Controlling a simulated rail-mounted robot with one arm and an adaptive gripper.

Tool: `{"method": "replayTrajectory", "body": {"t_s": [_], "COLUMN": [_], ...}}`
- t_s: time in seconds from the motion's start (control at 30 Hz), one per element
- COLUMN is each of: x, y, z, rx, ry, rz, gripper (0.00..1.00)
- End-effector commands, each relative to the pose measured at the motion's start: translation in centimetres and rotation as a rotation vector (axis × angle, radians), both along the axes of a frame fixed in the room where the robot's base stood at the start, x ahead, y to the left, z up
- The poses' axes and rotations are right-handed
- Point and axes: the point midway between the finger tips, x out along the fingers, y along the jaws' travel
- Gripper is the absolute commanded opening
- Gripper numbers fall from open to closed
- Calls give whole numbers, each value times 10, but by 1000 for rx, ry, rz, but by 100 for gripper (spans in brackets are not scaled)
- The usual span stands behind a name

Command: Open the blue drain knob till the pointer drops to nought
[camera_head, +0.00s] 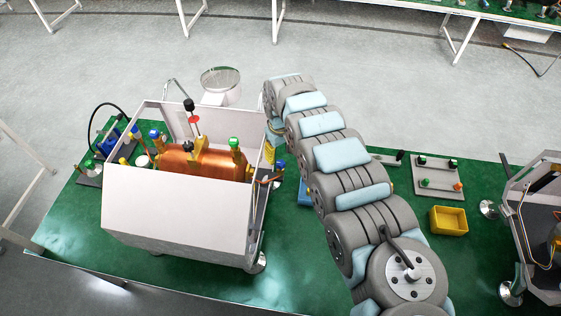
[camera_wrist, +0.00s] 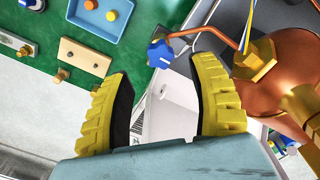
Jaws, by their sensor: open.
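The blue knob (camera_wrist: 160,53) shows in the wrist view at the end of a thin copper pipe, beside the copper boiler (camera_wrist: 290,90). My gripper (camera_wrist: 163,78) is open and empty. Its two yellow ribbed fingers stand on either side of the view, with the knob beyond their tips and apart from them. In the head view the boiler (camera_head: 185,162) lies inside the white machine housing (camera_head: 180,220). My gripper (camera_head: 269,155) is mostly hidden there, by the housing's right side. I cannot make out a gauge pointer.
A blue tray (camera_wrist: 100,14) with small round parts and a wooden block (camera_wrist: 86,57) lie on the green table. A yellow bin (camera_head: 448,221) and a grey plate with knobs (camera_head: 438,184) stand to the right. The housing wall is close to my gripper.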

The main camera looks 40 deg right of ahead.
Motion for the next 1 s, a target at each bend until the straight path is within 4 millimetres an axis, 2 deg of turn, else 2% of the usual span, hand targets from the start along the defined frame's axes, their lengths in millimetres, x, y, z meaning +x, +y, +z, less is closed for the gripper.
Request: {"method": "replayTrajectory", "body": {"t_s": [0.4,0.6,0.93,0.97,1.0], "x": [-1,-1,-1,-1,-1], "y": [2,1,0,0,0], "z": [-43,-50,-52,-52,-52], "rx": [4,1,0,0,0], "ry": [4,2,3,3,3], "rz": [1,1,1,0,1], "gripper": [60,60,60,54,43]}}
